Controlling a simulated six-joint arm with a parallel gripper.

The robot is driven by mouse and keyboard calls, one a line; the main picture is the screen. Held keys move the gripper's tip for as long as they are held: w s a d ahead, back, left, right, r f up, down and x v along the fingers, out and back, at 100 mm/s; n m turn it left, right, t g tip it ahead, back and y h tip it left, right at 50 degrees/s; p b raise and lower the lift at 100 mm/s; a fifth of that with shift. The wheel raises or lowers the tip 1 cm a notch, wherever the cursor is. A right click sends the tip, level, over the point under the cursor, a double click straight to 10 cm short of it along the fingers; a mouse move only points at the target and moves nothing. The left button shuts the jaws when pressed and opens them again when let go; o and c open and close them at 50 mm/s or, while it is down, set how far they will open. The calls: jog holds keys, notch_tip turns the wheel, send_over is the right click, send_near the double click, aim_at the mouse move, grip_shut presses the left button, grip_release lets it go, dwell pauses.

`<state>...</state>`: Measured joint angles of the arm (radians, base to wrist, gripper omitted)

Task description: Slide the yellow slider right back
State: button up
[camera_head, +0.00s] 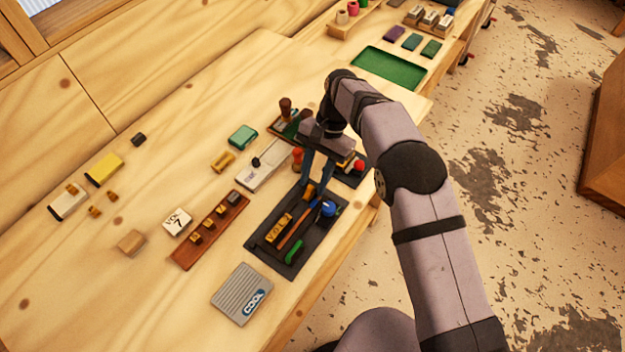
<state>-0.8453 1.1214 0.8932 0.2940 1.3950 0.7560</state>
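A black panel (262,247) lies on the wooden table near its right edge. A small yellow-orange piece (310,191) shows at its far end; I take it for the yellow slider, but it is too small to be sure. A larger yellow block with dark lettering (279,228) is also on the panel. My gripper (316,184) points down over the panel's far end, with its two dark blue-grey fingers at the small yellow piece. A strip of lighter background shows between the fingers. Whether they touch or hold the piece cannot be told.
The panel also bears an orange-brown bar (297,229), a blue knob (328,208) and a green handle (294,252). A grey ridged box (238,288) and a brown wooden tray (187,255) lie nearby. A red knob (359,165) is beside my gripper.

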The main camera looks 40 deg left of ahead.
jog(key=shift+s, duration=0.15)
jog(key=b+v, duration=0.1)
jog(key=v, duration=0.4)
jog(key=shift+b, duration=0.4)
jog(key=shift+v, duration=1.15)
